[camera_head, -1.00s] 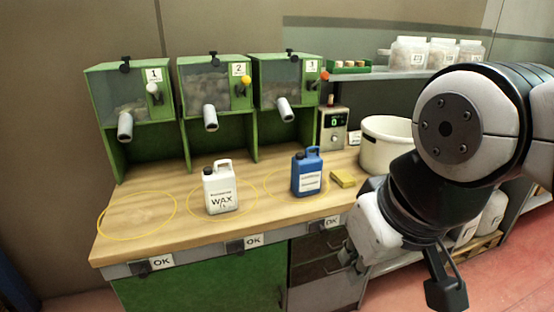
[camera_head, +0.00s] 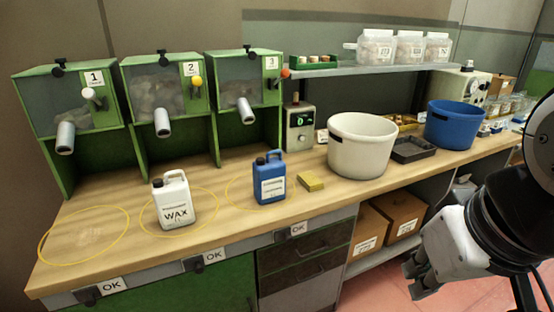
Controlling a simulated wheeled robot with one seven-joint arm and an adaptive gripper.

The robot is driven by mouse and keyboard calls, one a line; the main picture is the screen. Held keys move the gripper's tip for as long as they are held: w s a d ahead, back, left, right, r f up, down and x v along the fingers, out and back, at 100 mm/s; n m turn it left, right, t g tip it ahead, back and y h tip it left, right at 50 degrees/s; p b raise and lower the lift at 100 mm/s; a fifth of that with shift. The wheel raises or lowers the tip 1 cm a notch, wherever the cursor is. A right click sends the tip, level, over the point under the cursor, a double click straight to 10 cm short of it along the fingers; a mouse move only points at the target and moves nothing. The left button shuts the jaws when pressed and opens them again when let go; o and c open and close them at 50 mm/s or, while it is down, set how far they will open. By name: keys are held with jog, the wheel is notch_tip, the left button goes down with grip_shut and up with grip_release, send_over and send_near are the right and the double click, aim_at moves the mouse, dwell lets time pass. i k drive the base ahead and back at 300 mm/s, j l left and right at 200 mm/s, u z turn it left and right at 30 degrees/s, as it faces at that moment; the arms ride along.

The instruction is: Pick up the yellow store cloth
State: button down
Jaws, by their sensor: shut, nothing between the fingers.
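The yellow cloth (camera_head: 310,181) is a small folded yellow block lying flat on the wooden bench. It sits between the blue jug (camera_head: 269,178) and the large white pot (camera_head: 362,146). My gripper (camera_head: 416,280) is at the lower right, in front of the bench and well apart from the cloth. Its fingers are shut and hold nothing. My arm covers the lower right of the view.
A white WAX jug (camera_head: 174,200) stands in a yellow ring. Three green dispensers (camera_head: 161,96) line the back left. A blue pot (camera_head: 453,125) and a dark tray (camera_head: 413,149) are further right. The bench in front of the cloth is clear.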

aim_at(307, 179)
jog(key=i+l, duration=0.1)
jog(key=i, duration=0.55)
jog(key=i+l+u, duration=0.1)
jog(key=i, duration=0.6)
